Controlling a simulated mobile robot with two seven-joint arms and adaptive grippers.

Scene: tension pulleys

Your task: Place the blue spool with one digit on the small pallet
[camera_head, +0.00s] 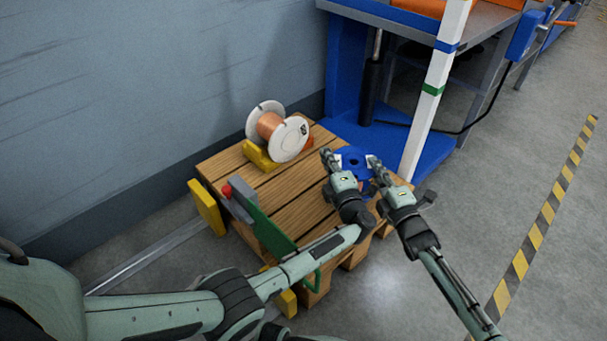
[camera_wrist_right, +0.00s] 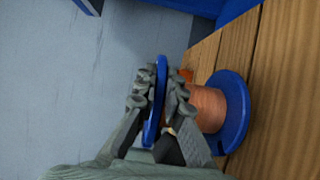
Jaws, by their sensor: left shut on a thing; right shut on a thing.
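The blue spool (camera_head: 354,158) has blue flanges and copper-coloured winding. It is at the far right corner of the wooden pallet (camera_head: 285,205), between my two grippers. White patches show on its upper flange, but I cannot read a digit. My left gripper (camera_head: 331,160) is shut on the flange's left side. My right gripper (camera_head: 375,164) is shut on the right side. In the right wrist view the right fingers (camera_wrist_right: 163,95) pinch one flange; the other flange (camera_wrist_right: 232,112) is close to the boards, and I cannot tell whether it touches.
A white spool with copper-coloured winding (camera_head: 286,139) lies on a yellow block (camera_head: 259,156) at the pallet's back. A green bar (camera_head: 268,228) stands along the front left. A blue-framed machine with a white post (camera_head: 429,97) is behind right.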

